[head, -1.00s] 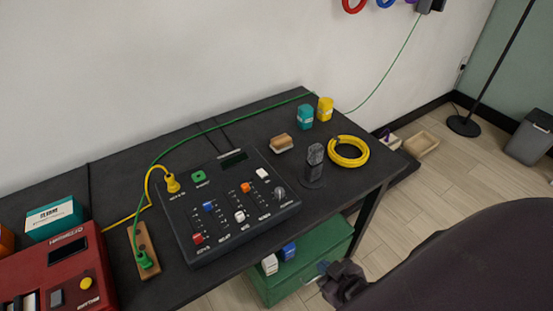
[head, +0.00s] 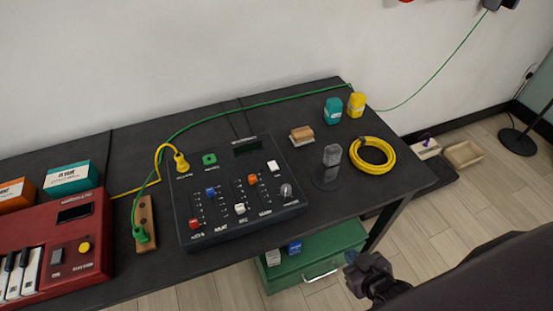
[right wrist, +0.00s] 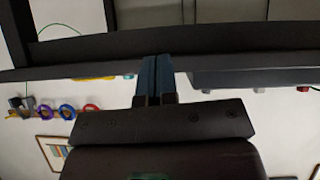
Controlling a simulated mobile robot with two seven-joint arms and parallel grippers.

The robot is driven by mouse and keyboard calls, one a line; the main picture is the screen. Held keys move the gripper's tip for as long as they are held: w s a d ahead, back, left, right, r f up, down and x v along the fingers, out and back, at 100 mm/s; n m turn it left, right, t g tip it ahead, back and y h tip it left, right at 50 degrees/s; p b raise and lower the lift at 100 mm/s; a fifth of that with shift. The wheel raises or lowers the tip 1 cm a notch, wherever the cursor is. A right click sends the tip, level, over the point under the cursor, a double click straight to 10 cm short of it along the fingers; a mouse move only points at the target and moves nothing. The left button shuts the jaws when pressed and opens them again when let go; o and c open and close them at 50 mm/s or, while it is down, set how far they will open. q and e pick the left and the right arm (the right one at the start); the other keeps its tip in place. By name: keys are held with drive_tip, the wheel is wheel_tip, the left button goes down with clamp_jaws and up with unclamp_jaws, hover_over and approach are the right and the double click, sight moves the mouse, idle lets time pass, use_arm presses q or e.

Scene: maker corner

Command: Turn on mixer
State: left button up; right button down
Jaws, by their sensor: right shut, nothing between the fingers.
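The mixer (head: 243,222) is a dark console on the black table. It has red, blue, white and orange slider caps, a grey knob (head: 286,191) at right, and a small dark screen (head: 252,145) at the top. My left gripper is not in view.
A red keyboard (head: 98,238) stands left of the mixer, with a wooden power strip (head: 145,213) between. A green box (head: 330,256) sits under the table. A green cable (head: 290,99) runs along the back.

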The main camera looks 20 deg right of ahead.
drive_tip(key=w+a+r+n+g+y+p, duration=0.2)
drive_tip(key=w+a+r+n+g+p, duration=0.3)
drive_tip(key=a+r, duration=0.4)
drive_tip(key=w+a+r+n+g, duration=0.1)
drive_tip(key=w+r+n+g, duration=0.1)
drive_tip(key=w, duration=0.3)
drive_tip(key=w+a+r+n+g, duration=0.2)
drive_tip(key=w+n, duration=0.3)
drive_tip(key=w+a+r+n+g+b, duration=0.1)
drive_tip(key=w+a+r+n+g, duration=0.1)
drive_tip(key=w, duration=0.3)
drive_tip(key=shift+w+a+r+n+g+h, duration=0.2)
drive_tip(key=shift+w+n+g+h, duration=0.1)
drive_tip(key=shift+n, duration=0.5)
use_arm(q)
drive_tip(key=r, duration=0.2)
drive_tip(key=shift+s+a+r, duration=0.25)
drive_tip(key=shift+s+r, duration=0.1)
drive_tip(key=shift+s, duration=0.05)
use_arm(e)
drive_tip(key=w+d+r+n+h, duration=0.1)
drive_tip(key=w+d+r, duration=0.3)
drive_tip(key=w+r, duration=0.4)
drive_tip(key=shift+w+r+n+g, duration=0.15)
drive_tip(key=shift+w+n+g, duration=0.25)
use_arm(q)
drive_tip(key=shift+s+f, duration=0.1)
